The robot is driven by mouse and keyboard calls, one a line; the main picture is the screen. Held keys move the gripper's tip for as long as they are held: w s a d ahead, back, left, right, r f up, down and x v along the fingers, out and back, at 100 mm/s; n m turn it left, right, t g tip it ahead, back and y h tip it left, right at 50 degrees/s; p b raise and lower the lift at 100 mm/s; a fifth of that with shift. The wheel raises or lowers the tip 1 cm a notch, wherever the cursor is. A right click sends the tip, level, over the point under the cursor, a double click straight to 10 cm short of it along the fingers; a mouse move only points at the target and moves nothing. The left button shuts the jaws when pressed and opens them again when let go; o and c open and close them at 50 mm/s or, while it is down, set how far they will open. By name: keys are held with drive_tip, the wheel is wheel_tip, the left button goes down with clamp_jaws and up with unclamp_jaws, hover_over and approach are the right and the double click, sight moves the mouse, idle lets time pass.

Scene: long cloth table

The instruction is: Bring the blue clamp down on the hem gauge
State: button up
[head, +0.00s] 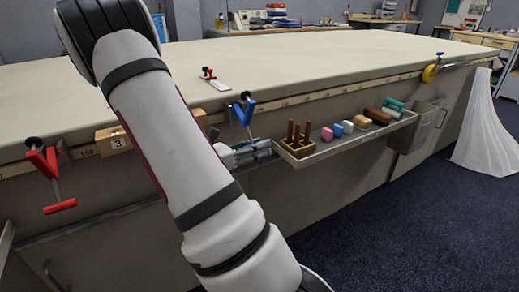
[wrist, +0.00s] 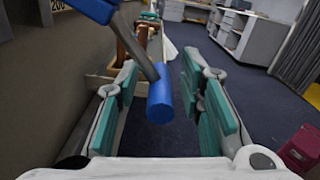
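The blue clamp (head: 243,110) sits on the front edge of the cloth table, its bar and lower handle hanging below the edge. In the wrist view the clamp's blue handle (wrist: 160,98) stands between my finger pads, with gaps visible on both sides. My gripper (wrist: 165,85) is open there; in the head view my gripper (head: 248,152) is just under the clamp, partly hidden by my arm. The hem gauge (head: 215,82), a pale strip with a red slider, lies on the table top behind the clamp, apart from it.
A red clamp (head: 48,175) hangs on the table edge at left, near a wooden block marked 3 (head: 113,141). A tray (head: 325,152) with wooden pegs and several coloured blocks juts out right of my gripper. A yellow item (head: 430,73) is farther along the edge.

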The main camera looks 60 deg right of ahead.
drive_tip(key=shift+s+d, duration=0.3)
drive_tip(key=shift+d, duration=0.15)
clamp_jaws()
drive_tip(key=shift+r, duration=0.15)
